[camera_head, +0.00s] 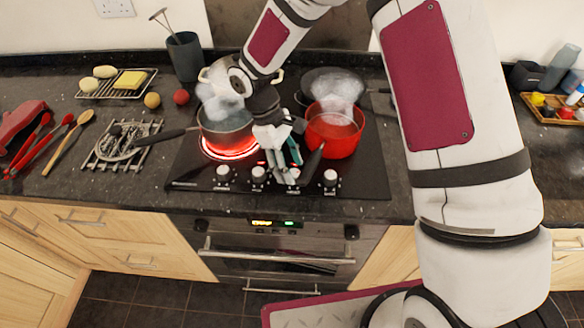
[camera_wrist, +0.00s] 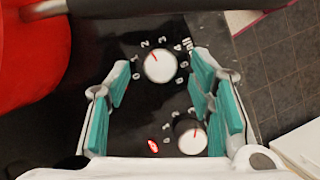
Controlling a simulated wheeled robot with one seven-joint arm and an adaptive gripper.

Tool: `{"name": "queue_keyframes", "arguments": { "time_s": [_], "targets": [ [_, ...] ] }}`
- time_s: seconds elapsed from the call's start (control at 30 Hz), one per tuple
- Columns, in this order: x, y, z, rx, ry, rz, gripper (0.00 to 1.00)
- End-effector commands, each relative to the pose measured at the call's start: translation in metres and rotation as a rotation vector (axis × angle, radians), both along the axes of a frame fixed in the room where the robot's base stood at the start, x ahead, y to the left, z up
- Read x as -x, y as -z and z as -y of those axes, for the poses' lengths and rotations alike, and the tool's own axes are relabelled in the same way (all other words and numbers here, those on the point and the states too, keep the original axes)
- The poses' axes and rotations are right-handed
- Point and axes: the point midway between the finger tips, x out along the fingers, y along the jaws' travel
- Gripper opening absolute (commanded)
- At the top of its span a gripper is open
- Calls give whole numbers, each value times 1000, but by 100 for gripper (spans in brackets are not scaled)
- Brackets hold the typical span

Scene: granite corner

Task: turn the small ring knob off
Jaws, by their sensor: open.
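The black hob (camera_head: 372,182) has a row of white knobs along its front edge. In the wrist view, one white knob (camera_wrist: 160,66) with a red pointer line lies between my fingertips, ringed by printed numbers. A second white knob (camera_wrist: 192,138) sits nearer the wrist, with a small red lit mark (camera_wrist: 153,146) beside it. My gripper (camera_head: 286,178) is open over the right part of the knob row and partly hides it in the head view; its teal finger pads (camera_wrist: 161,78) show in the wrist view. Which knob serves the small ring is not readable.
A steaming grey saucepan (camera_head: 226,130) stands over a glowing ring (camera_head: 230,152), its handle pointing left. A red pot (camera_head: 334,136) steams close to my gripper; its red side (camera_wrist: 30,50) fills the wrist view's upper left. The oven (camera_head: 280,255) is below.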

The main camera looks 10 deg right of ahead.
Motion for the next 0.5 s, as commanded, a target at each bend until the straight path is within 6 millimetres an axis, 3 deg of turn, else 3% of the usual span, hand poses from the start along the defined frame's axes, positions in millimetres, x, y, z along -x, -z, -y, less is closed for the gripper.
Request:
{"name": "queue_keyframes", "arguments": {
  "time_s": [0.17,0.47,0.5],
  "targets": [
    [3,11,3,0,0,0,49],
    [3,12,4,0,0,1,49],
    [3,12,4,0,0,1,40]
  ]
}}
